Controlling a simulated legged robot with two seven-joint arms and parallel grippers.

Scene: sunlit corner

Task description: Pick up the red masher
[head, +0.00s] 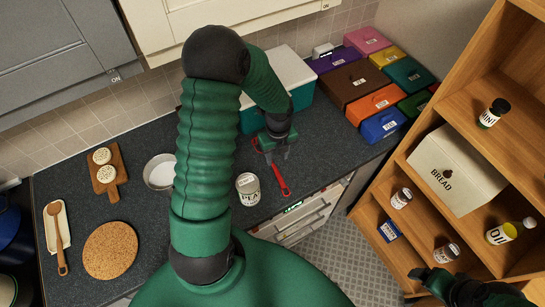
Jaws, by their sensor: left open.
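The red masher (281,184) lies on the dark counter, its red handle pointing toward the front edge. Its head end is partly hidden by my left gripper (277,155). My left gripper is open and sits right above the masher, pointing down, with its fingers around the upper part of the handle. I cannot tell whether the fingers touch it. My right gripper (424,276) is at the lower right, in front of the wooden shelf and away from the masher; its jaws are too small and dark to read.
A labelled tin (248,187) stands left of the masher, close to my arm. A white bowl (159,172) is further left. A teal box with a white lid (280,83) stands behind my gripper. Several coloured boxes (371,85) fill the counter's right end. The wooden shelf (462,138) stands right.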

